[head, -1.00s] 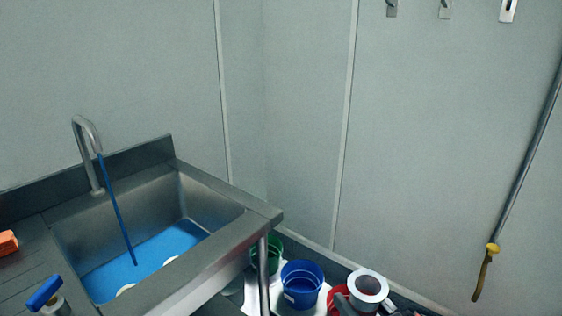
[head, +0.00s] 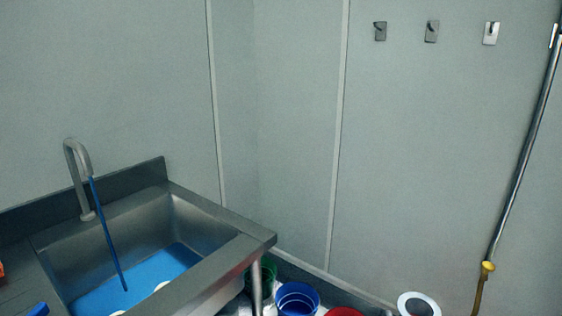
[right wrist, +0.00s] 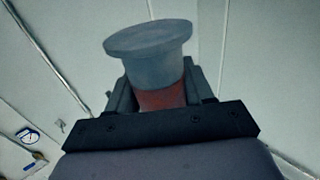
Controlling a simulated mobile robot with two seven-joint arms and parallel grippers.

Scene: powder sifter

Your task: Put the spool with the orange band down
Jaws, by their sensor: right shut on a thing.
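The spool (right wrist: 152,62) stands out of the jaws of my right gripper (right wrist: 160,92) in the right wrist view. It is grey with a wide flange, and its orange-red band (right wrist: 162,99) sits between the fingers. The gripper is shut on it. In the head view a white ring with a dark centre, seemingly the spool's end (head: 404,304), shows at the bottom edge, right of the buckets. The picture's edge cuts it off, and the gripper there is mostly hidden. What lies under the spool cannot be seen. My left gripper is not in view.
A steel sink (head: 205,222) with blue in its basin and a tap (head: 76,180) stands at the left. Green (head: 268,276), blue (head: 297,299) and red (head: 344,312) containers sit low beside it. A pole (head: 520,160) and wall hooks (head: 432,32) are at the right.

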